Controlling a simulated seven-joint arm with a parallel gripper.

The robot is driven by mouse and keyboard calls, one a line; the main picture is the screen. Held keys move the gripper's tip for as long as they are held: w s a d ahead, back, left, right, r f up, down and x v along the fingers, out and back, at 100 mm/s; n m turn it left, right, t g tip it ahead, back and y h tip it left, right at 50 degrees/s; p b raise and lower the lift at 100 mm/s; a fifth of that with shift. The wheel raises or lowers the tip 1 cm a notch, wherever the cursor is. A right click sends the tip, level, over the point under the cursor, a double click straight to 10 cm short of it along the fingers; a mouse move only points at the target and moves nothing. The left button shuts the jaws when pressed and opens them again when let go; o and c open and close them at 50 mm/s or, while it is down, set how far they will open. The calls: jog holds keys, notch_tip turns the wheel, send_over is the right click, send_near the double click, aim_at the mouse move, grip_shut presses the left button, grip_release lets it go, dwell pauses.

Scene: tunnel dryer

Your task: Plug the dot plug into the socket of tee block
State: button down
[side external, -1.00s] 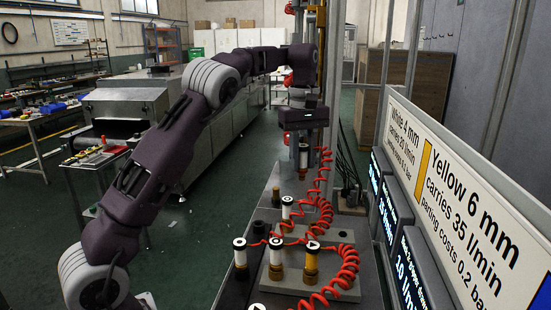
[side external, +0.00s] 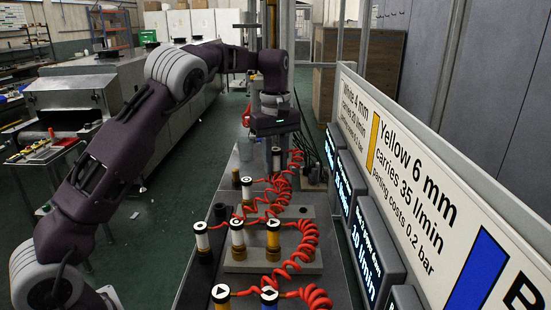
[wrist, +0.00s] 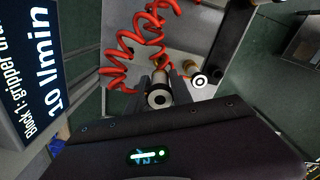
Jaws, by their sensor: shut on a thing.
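My gripper (side external: 276,148) points down, with its fingers shut on a plug (side external: 276,161) with a white collar, above the far end of the bench. In the wrist view the plug (wrist: 159,99) sits between the two fingers, and its end face shows a round mark; I take it for the dot plug. Its lower end is hidden. A grey block (side external: 297,212) lies on the bench nearer the camera than my gripper; I cannot tell whether it is the tee block. A dark round spot on it may be a socket.
Red coiled hoses (side external: 300,245) run along the right side. A sign board (side external: 430,190) and display boxes (side external: 374,240) border the right.

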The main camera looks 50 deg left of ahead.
aim_at(276, 169)
jog(key=shift+f, duration=2.65)
jog(key=shift+f, duration=1.6)
jog(key=c, duration=1.1)
grip_release()
jog(key=shift+o, duration=0.2)
jog(key=shift+r, duration=0.1)
notch_tip(276, 169, up, 7)
jog(key=shift+f, duration=0.1)
